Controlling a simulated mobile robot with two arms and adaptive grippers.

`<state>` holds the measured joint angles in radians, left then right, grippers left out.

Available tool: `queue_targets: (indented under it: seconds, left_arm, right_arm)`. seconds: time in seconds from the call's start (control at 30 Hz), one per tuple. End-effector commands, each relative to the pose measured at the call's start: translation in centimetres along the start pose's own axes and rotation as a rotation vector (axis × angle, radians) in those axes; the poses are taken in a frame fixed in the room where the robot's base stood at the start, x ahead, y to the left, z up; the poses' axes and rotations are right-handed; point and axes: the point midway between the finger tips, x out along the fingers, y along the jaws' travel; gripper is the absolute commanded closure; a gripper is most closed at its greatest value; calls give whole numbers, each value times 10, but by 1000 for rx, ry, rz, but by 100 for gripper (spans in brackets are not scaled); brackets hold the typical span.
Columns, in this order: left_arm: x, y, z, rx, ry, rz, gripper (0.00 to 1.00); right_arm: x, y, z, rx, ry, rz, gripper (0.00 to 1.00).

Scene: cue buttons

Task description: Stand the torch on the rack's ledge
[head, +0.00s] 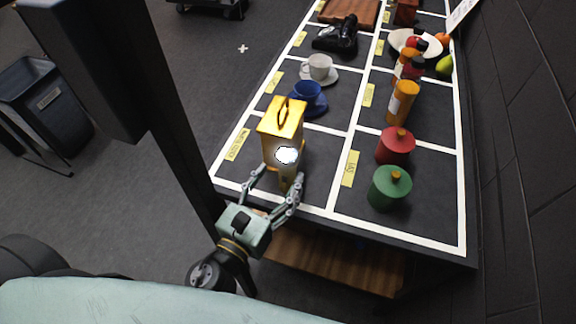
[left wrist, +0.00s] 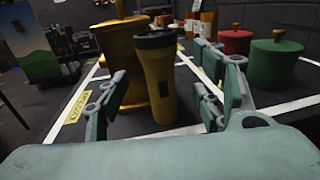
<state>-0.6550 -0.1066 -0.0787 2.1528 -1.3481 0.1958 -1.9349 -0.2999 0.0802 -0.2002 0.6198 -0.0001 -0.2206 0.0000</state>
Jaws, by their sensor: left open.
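The torch (head: 287,180) stands upright at the near left corner of the gridded table, its top a bright white patch in the head view. In the left wrist view the torch (left wrist: 158,82) has a yellow body and dark head. My left gripper (head: 278,178) is open, with a finger on each side of the torch; whether they touch it is unclear. The fingers also flank it in the left wrist view (left wrist: 160,98). I cannot make out the rack or its ledge in either view. My right gripper is not in view.
A golden lantern (head: 270,143) stands close behind the torch. Green (head: 388,188) and red (head: 394,147) canisters stand to the right. A blue cup (head: 307,93), white cup (head: 317,67), and black camera (head: 338,36) stand farther back. A dark bin (head: 45,108) is on the floor at left.

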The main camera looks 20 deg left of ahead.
Motion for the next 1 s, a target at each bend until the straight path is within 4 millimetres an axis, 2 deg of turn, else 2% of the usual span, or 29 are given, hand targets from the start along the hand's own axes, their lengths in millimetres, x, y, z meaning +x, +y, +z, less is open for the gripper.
queue_targets:
  seconds: [0.13, 0.33, 0.67, 1.0]
  left_arm:
    - [19, 1, 2, -1, -1, 0, 39]
    - [44, 2, -2, -2, 0, 0, 39]
    - [50, 2, -5, -3, 2, 0, 40]
    - [49, 2, -5, -3, 2, 0, 70]
  right_arm:
    - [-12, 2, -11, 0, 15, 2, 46]
    - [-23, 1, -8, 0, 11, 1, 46]
    - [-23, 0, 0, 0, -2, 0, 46]
    - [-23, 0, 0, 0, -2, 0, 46]
